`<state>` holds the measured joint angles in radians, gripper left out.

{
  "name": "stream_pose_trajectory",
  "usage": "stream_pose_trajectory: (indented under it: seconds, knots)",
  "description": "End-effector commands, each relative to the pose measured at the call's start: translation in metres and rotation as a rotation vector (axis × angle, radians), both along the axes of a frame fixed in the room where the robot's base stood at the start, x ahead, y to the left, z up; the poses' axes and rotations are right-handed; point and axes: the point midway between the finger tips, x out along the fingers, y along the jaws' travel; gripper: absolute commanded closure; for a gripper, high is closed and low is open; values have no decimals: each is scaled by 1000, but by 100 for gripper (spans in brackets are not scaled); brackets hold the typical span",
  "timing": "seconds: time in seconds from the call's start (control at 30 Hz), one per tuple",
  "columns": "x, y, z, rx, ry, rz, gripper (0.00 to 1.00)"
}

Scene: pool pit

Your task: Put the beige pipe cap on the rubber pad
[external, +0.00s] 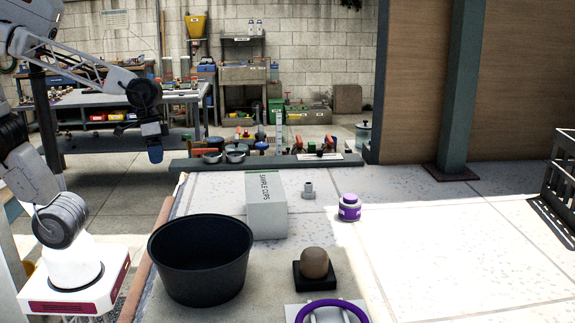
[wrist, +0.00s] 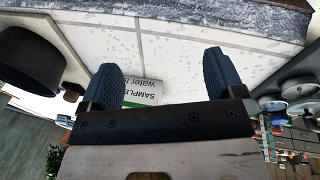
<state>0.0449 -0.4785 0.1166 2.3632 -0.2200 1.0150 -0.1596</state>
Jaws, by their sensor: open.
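A tan-brown rounded cap (external: 314,262), which looks like the beige pipe cap, sits on a black square pad (external: 301,284) at the front middle of the work surface. The black pad looks like the rubber pad. My gripper (external: 154,152) is raised at the upper left of the external view, well away from the cap and pad. In the wrist view my gripper (wrist: 160,78) has its two dark fingers wide apart with nothing held between them. I cannot make out the cap or pad in the wrist view.
A large black tub (external: 200,262) stands left of the pad, with a grey-white sample box (external: 267,212) behind. A purple-lidded jar (external: 349,208), a grey fitting (external: 308,191) and a purple ring (external: 300,315) are nearby. A dark crate (external: 562,190) stands far right. The right surface is clear.

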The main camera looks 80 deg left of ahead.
Motion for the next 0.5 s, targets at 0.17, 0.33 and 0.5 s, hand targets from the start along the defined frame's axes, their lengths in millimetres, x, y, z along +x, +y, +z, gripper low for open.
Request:
stream_pose_trajectory:
  seconds: [0.17,0.33,0.5]
  knots:
    - [-43,23,-12,103,-68,-98,12]
    - [-70,38,-23,180,-109,-171,12]
    - [-83,45,-29,219,-127,-209,12]
